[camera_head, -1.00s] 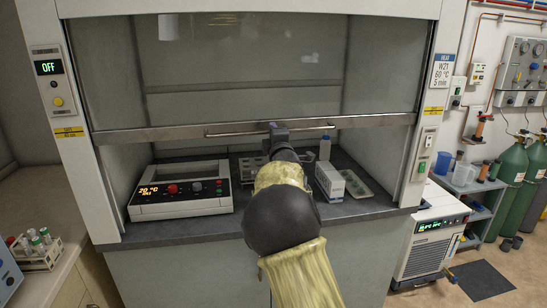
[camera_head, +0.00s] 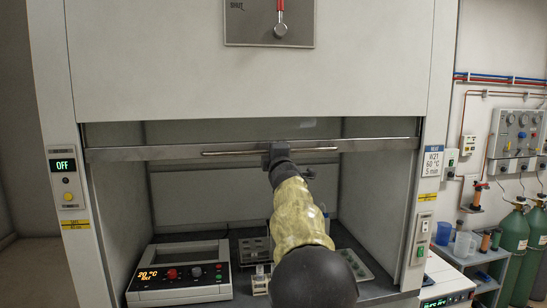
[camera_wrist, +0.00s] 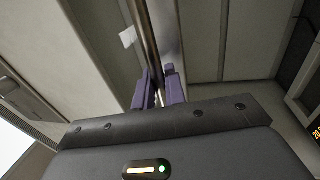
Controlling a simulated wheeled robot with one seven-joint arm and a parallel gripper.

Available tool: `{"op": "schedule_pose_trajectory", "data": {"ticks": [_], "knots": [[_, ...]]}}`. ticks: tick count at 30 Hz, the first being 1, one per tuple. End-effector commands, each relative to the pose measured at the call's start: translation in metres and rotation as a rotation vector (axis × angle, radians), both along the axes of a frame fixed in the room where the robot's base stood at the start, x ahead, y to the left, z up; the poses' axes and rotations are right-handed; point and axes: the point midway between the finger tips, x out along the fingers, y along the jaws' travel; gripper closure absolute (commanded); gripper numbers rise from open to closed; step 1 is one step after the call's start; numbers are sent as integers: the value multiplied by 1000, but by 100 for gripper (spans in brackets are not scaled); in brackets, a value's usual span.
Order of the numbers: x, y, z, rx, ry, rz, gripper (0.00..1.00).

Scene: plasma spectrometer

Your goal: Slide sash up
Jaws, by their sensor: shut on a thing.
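The fume hood sash has a metal bottom rail (camera_head: 380,145) that now runs across the upper part of the hood opening. A thin bar handle (camera_head: 235,152) is fixed along the rail's front. My gripper (camera_head: 279,150) is at the middle of this handle, in front of the rail. In the wrist view my gripper (camera_wrist: 158,88) has its purple fingers on either side of the metal bar (camera_wrist: 147,40), shut on it. My arm hides part of the hood interior below the rail.
Inside the hood stand a heater unit with a lit display (camera_head: 180,274), racks and a tray (camera_head: 355,265). The hood's side posts (camera_head: 65,190) flank the opening. A lever panel (camera_head: 270,22) is above. Green gas cylinders (camera_head: 512,245) stand at the right.

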Motion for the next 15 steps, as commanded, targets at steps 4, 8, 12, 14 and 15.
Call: {"op": "schedule_pose_trajectory", "data": {"ticks": [4,8,12,14,15], "knots": [[0,1,1,0,-3,3,100],[0,2,1,0,-2,3,100],[0,1,1,0,-2,3,70],[0,1,0,0,-1,2,70],[0,1,0,0,-1,2,70]]}}
